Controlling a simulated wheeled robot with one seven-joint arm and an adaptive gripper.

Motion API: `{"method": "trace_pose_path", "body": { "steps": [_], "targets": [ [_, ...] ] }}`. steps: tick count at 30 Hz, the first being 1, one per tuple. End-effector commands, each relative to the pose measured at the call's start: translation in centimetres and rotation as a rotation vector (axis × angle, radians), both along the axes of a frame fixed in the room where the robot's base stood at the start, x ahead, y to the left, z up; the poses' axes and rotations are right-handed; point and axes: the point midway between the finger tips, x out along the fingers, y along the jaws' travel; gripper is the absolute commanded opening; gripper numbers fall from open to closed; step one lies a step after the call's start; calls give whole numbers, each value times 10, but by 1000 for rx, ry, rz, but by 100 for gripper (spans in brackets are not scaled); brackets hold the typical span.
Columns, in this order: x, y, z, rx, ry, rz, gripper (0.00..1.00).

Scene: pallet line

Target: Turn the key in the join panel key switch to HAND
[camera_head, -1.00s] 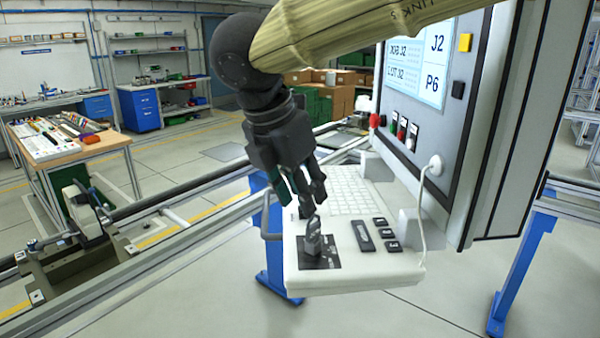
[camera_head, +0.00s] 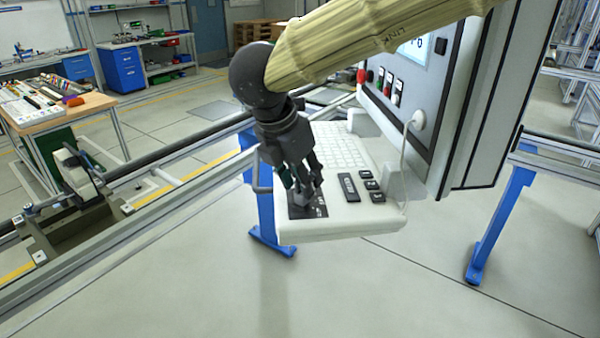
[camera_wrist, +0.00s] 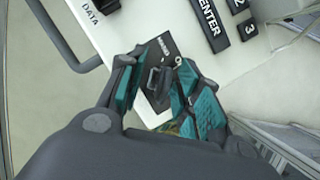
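The join panel key switch is a dark square plate (camera_head: 321,211) on the near left corner of the white keyboard shelf. Its key (camera_wrist: 154,80) stands up from the plate in the wrist view. My gripper (camera_head: 303,192) is low over the switch, with its fingers pointing down. In the wrist view the two teal-padded fingers of my gripper (camera_wrist: 157,72) are apart, one on each side of the key, with gaps visible. In the head view the fingers hide most of the key.
The shelf (camera_head: 350,227) carries a keyboard (camera_head: 338,150) and black keys, including a long ENTER key (camera_wrist: 208,22). A white cable (camera_head: 405,165) hangs at its right. A grey rail (camera_wrist: 75,55) runs along its left side. The control cabinet (camera_head: 450,110) stands behind.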

Motion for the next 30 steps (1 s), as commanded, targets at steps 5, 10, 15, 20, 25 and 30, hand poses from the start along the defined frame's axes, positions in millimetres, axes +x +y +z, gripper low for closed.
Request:
{"method": "trace_pose_path", "body": {
  "steps": [5, 10, 15, 20, 25, 30],
  "targets": [
    [-1, 0, 1, 0, -1, 0, 8],
    [-1, 0, 1, 0, -1, 0, 0],
    [-1, -1, 2, 0, 0, 43, 0],
    [-1, -2, 2, 1, 1, 172, 0],
    [-1, -2, 2, 1, 2, 284, 0],
    [-2, -3, 2, 1, 2, 379, 0]
  ]
}}
